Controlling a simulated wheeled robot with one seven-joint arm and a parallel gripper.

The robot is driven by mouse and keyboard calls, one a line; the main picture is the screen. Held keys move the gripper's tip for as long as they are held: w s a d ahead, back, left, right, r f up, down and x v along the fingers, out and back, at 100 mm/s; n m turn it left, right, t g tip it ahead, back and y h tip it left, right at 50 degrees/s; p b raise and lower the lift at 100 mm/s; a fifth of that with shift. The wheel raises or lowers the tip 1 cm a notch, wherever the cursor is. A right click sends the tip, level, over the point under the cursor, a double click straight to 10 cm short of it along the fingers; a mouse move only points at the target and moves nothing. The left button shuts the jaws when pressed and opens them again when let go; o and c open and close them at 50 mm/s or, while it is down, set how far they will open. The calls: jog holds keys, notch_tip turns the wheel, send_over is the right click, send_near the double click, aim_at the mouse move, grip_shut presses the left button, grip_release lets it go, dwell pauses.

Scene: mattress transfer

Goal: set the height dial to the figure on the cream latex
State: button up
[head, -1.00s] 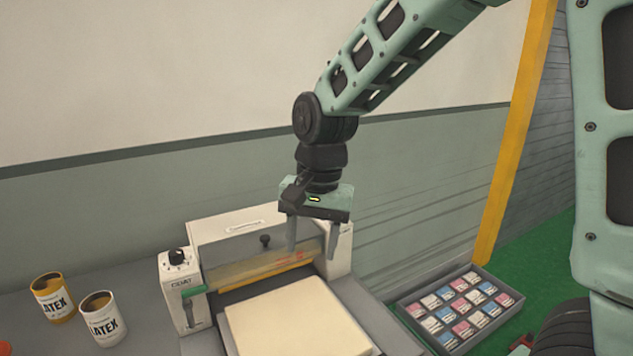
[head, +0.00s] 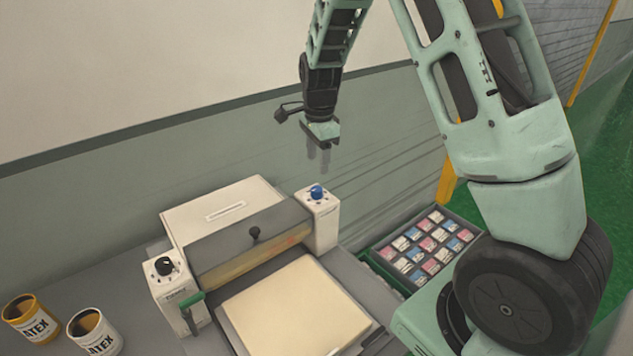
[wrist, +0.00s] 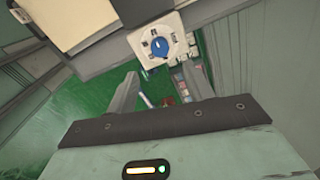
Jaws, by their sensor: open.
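A blue dial (head: 317,192) sits on top of the white right-hand post of the coating machine; it also shows in the wrist view (wrist: 159,47), with marks around it too small to read. A black dial (head: 164,266) sits on the left post. I cannot tell from labels which is the height dial. My gripper (head: 318,158) is open and empty, above and apart from the blue dial. In the wrist view its fingers (wrist: 160,84) point toward the dial. The cream latex can (head: 94,334) stands at the lower left; no figure on it is readable.
A yellow latex can (head: 31,318) stands left of the cream one. A cream slab (head: 295,308) lies before the machine's roller housing (head: 250,240). A green lever (head: 190,302) juts from the left post. A tray of small packets (head: 375,262) stands right.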

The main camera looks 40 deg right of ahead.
aim_at(317, 189)
notch_tip(317, 189, down, 9)
jog(key=shift+w+f+p, duration=0.15)
jog(key=shift+f+p, duration=0.05)
jog(key=shift+p, duration=1)
jog(key=c, duration=1)
